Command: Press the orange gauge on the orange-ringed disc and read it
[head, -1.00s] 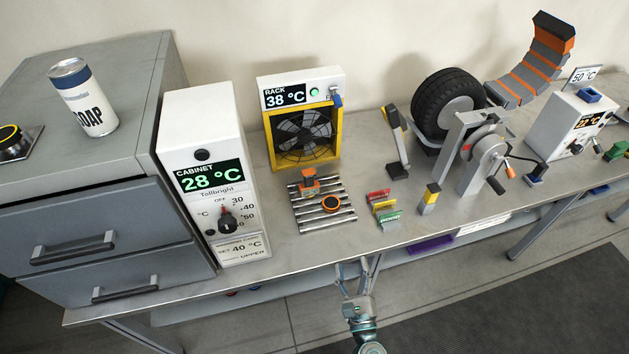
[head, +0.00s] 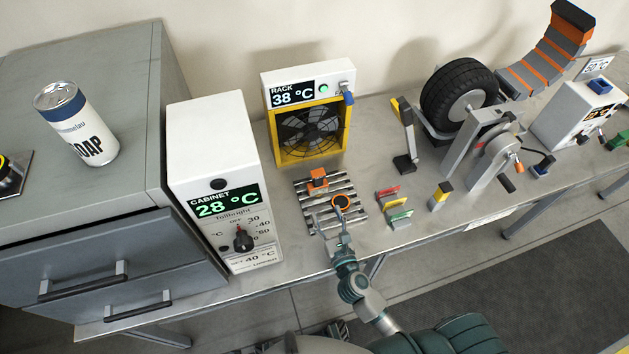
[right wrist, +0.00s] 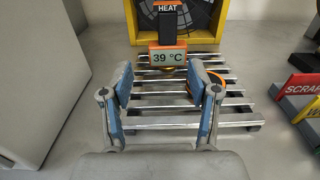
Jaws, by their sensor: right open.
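The orange gauge (head: 318,180) stands at the back of a slatted metal rack (head: 358,218). The orange-ringed disc (head: 341,202) lies on the rack in front and to the right of the gauge. In the wrist view the disc (right wrist: 216,82) is partly hidden behind the right finger. My right gripper (right wrist: 162,84) is open and empty, facing the gauge; in the head view it (head: 340,222) is at the rack's front, close to the disc.
A fan unit (head: 305,88) reading 38 °C stands behind the rack. A white cabinet control box (head: 212,145) reading 28 °C is on the left. Small coloured signs (head: 396,213), a yellow-topped block (head: 441,194) and a tyre stand (head: 460,92) are on the right.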

